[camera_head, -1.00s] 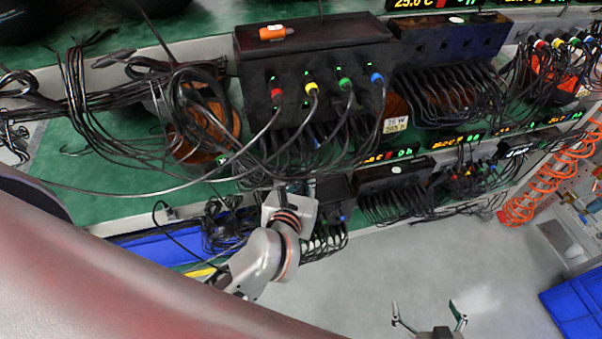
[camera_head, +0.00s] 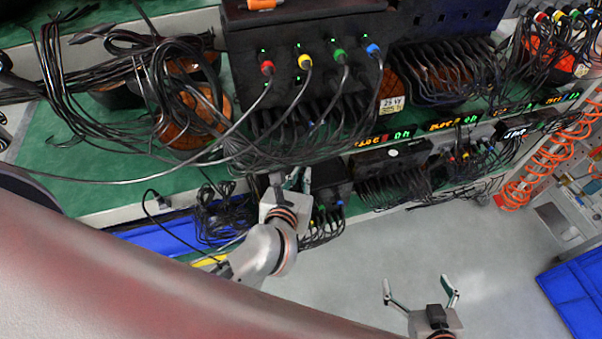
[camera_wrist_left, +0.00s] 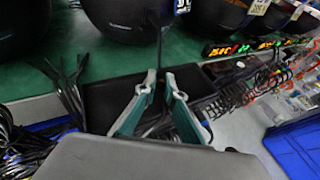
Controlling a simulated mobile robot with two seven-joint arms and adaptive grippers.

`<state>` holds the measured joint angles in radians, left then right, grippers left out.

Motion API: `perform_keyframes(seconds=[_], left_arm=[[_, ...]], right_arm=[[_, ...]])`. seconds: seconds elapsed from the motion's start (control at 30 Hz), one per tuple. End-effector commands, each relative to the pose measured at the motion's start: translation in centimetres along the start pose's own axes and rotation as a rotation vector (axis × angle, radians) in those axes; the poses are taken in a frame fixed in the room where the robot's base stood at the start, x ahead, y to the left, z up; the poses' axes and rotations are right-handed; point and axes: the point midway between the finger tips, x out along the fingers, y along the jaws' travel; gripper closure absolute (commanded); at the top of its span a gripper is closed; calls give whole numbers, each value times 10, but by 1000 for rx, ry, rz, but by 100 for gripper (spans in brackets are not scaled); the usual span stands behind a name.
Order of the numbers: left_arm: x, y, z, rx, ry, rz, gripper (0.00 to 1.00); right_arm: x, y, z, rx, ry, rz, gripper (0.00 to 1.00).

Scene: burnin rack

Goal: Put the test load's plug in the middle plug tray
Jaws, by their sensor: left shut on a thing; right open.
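My left gripper (camera_head: 290,180) is at the front of the lower green shelf, beside a black box (camera_head: 330,172). In the left wrist view its two green-lined fingers (camera_wrist_left: 162,84) close on something dark, and a thin black cable rises from between them. This fits the test load's plug, but the fingers hide its body. A black tray-like box (camera_wrist_left: 108,98) lies just behind the fingers. I cannot tell which box is the middle plug tray. My right gripper (camera_head: 419,283) is open and empty over the grey floor, well away from the rack.
A large black unit (camera_head: 385,22) has red, yellow, green and blue plugs on cables. Tangled black cables (camera_head: 100,60) hang at the left. An orange coiled hose (camera_head: 540,160) and a blue bin (camera_head: 575,295) are at the right. The grey floor (camera_head: 370,250) is clear.

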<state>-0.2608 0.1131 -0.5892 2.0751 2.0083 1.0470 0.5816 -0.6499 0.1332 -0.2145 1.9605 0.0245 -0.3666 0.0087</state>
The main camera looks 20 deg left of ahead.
Motion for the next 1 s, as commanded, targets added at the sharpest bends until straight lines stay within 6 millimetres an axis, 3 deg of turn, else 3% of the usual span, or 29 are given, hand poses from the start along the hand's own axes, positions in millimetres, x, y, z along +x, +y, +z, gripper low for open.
perform_keyframes(seconds=[0.27,0.37,0.4,0.77,1.0], left_arm=[[0,0,-1,0,0,0,100],[0,0,-1,0,0,0,73],[0,0,-1,0,0,0,71],[-2,0,-1,0,1,0,71],[-36,0,-2,0,2,-2,71]], right_arm=[[0,1,-5,-5,11,-1,6],[0,2,-4,-7,9,1,6],[0,2,-3,-7,7,1,6],[0,4,4,-12,-6,3,6],[0,4,2,-9,-2,2,6]])
